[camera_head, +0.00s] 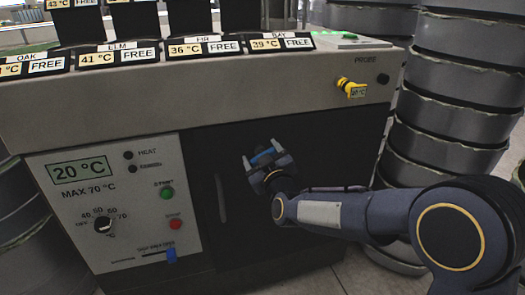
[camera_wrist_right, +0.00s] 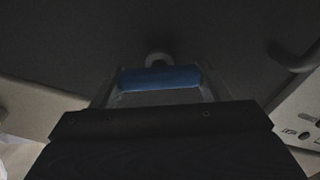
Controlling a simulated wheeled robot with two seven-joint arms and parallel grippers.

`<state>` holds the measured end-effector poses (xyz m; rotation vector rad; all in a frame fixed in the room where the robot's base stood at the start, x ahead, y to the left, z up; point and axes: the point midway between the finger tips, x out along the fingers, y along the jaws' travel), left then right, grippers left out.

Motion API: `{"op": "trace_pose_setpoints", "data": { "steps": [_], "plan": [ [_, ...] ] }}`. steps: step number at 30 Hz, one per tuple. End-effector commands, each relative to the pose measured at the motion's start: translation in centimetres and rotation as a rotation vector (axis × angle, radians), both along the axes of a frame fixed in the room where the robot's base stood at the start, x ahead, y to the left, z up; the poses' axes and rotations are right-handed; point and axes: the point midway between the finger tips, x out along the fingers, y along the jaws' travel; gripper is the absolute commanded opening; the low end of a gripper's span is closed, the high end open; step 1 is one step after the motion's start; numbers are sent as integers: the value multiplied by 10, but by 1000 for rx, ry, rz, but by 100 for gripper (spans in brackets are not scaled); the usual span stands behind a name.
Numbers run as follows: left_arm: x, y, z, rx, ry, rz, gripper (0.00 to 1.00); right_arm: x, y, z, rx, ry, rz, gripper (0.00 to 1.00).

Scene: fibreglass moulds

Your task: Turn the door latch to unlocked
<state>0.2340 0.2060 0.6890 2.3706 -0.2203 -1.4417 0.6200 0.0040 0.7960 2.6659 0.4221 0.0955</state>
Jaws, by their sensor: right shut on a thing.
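The door latch has a blue grip (camera_head: 264,156) and sits on the dark door (camera_head: 300,215) at the front of the grey cabinet. In the right wrist view the blue grip (camera_wrist_right: 160,78) lies across between the two fingers, with a round grey pivot (camera_wrist_right: 158,59) just behind it. My right gripper (camera_head: 262,154) is shut on the latch's blue grip, and its fingers hide part of it. No lock marking on the latch can be read. My left gripper is not in view.
A vertical door handle (camera_head: 220,198) stands left of the latch. The control panel (camera_head: 115,205) reads 20 °C and has a dial, buttons and a blue slider (camera_head: 171,256). A yellow probe (camera_head: 350,87) sits above right. Stacked round moulds (camera_head: 455,85) stand at the right.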

Motion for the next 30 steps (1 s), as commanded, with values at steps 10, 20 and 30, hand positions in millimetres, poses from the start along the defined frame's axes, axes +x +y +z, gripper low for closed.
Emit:
{"op": "trace_pose_setpoints", "data": {
  "steps": [10, 20, 30],
  "plan": [
    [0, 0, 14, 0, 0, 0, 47, -1, 3, 0, -315, -102, 2, 46],
    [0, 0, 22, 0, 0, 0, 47, -1, 4, -2, -614, -200, 3, 46],
    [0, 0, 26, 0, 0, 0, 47, -2, 5, -5, -886, -288, 2, 46]
  ]
}}
